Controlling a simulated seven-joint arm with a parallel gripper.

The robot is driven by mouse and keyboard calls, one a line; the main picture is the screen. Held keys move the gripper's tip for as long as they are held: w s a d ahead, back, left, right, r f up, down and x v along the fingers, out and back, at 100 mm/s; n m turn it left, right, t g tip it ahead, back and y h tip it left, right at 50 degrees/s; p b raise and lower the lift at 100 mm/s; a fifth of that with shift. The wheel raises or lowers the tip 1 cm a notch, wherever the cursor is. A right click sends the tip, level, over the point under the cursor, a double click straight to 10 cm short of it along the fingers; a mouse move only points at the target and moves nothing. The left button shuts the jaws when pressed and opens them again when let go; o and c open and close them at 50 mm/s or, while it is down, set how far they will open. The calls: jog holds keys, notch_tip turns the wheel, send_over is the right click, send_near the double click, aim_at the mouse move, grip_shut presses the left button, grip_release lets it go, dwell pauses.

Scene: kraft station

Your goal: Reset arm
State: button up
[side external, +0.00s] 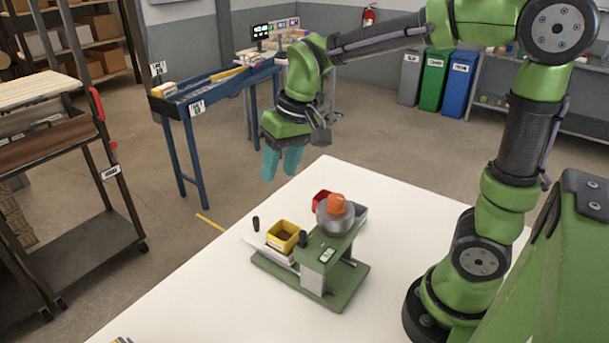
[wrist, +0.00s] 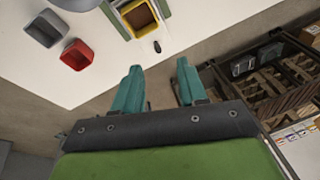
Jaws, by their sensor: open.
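My gripper (side external: 281,163) has teal fingers and hangs in the air near the far edge of the white table (side external: 400,290), clear of everything on it. In the wrist view my gripper (wrist: 157,88) shows its two fingers apart with nothing between them. My green arm reaches across from the right of the side view.
A green fixture (side external: 312,284) stands on the table with a round metal part and an orange piece (side external: 335,204) on top. A yellow bin (side external: 283,237), a red bin (wrist: 77,55) and a grey bin (wrist: 47,28) are around it. The table front is mostly clear.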

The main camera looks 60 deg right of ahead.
jog(key=s+t, duration=0.1)
jog(key=s, duration=0.3)
jog(key=s+r+t, duration=0.1)
jog(key=s, duration=0.3)
jog(key=s+t, duration=0.2)
jog(key=s, duration=0.1)
jog(key=shift+s+d+r+m+y, duration=0.3)
jog(key=shift+s+r+m+y, duration=0.05)
jog(key=shift+s+m+y, duration=0.05)
jog(key=shift+r+t, duration=0.3)
jog(key=shift+r, duration=0.1)
